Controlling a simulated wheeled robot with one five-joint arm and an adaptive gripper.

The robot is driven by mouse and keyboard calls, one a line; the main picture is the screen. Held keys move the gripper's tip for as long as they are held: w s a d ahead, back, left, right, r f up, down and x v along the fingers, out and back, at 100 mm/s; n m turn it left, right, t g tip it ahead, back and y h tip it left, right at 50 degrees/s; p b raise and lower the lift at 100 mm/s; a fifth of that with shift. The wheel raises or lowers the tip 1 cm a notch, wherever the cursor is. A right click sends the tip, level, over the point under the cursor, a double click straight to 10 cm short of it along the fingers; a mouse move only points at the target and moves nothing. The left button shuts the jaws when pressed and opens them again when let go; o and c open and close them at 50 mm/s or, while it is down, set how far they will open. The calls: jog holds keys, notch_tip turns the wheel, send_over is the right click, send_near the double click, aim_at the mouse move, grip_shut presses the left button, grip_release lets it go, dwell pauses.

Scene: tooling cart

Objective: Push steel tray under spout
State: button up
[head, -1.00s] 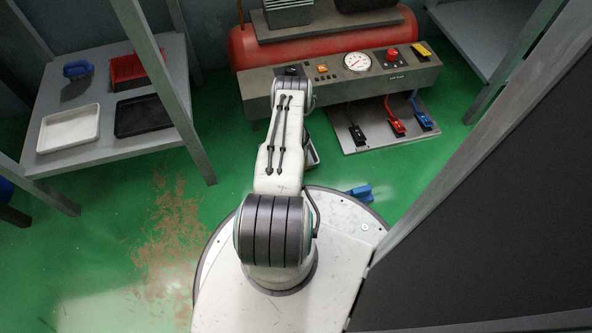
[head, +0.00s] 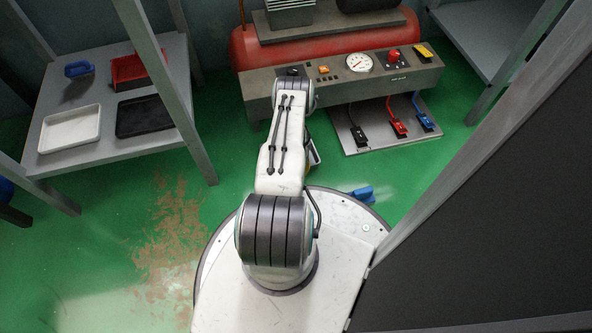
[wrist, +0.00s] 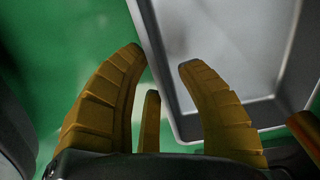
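The steel tray (wrist: 245,60), pale grey inside with a darker rim, fills the upper right of the wrist view. My gripper (wrist: 162,57) has ribbed yellow-brown fingers, spread apart with nothing held between them. The left finger lies over the green floor just outside the tray's near-left wall. The right finger overlaps the tray's interior in the picture; I cannot tell whether either finger touches it. In the head view my arm hides the gripper and most of the tray; only a sliver shows at its right. I cannot make out the spout.
A red tank with a grey control panel (head: 345,78) stands ahead. Cables and clamps lie on a floor plate (head: 385,135). A shelf (head: 75,155) at left holds white, black and red trays. A blue object (head: 361,194) lies beside my base. Green floor is free at left.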

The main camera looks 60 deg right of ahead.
notch_tip(320, 180, up, 12)
dwell(0.8)
dwell(0.7)
